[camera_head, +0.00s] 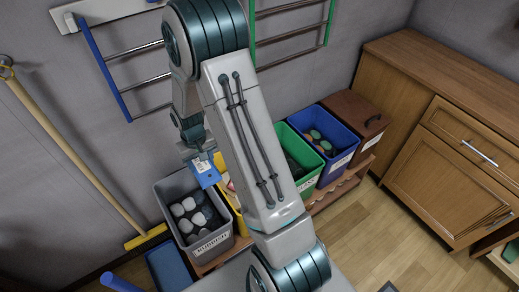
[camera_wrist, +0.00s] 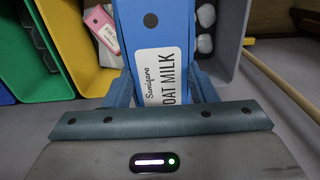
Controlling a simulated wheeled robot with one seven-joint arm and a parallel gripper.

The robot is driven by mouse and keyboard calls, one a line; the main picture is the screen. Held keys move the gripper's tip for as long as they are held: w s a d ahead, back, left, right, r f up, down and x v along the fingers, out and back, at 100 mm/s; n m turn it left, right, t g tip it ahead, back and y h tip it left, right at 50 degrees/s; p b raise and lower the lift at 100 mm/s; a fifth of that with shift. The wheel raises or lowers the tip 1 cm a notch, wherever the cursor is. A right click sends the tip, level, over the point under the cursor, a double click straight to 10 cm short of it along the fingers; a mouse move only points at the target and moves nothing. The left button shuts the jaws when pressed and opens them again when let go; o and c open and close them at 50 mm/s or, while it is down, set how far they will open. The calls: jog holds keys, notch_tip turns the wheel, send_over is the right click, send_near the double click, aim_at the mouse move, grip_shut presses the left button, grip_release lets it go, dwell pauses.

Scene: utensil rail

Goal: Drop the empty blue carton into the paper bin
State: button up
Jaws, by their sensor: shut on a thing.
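The blue carton (camera_head: 207,175), with a white label reading "OAT MILK", is held in my gripper (camera_head: 196,155). In the wrist view the carton (camera_wrist: 152,28) sits between the two blue fingers of my gripper (camera_wrist: 160,82), and its far end is out of the picture. The carton is above the row of bins, near the border of the grey bin (camera_head: 232,236) and the yellow bin (camera_head: 241,223). My arm hides much of the yellow bin. I cannot tell by a readable label which bin is for paper.
The grey bin's label reads "RUBBISH"; it holds dark and white lumps. A pink carton (camera_wrist: 98,22) lies in the yellow bin. To the right stand a green bin (camera_head: 309,186), a blue bin (camera_head: 345,143) and a brown lidded box (camera_head: 352,108). A broom (camera_head: 85,170) leans at left.

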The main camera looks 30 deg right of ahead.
jog(key=d+f+m+b, duration=0.5)
jog(key=d+m+b, duration=0.3)
jog(key=b, duration=0.3)
jog(key=d+f+m+b, duration=0.5)
jog(key=d+m+b, duration=0.35)
jog(key=b, duration=0.25)
notch_tip(320, 180, down, 6)
jog(key=b, duration=0.4)
jog(key=shift+s+a+b, duration=0.2)
jog(key=shift+s+b, duration=0.1)
jog(key=shift+m, duration=0.25)
jog(key=o, duration=1)
jog(key=shift+o, duration=0.2)
notch_tip(320, 180, up, 14)
jog(key=p, duration=0.4)
jog(key=shift+f+p, duration=0.15)
jog(key=shift+p, duration=0.15)
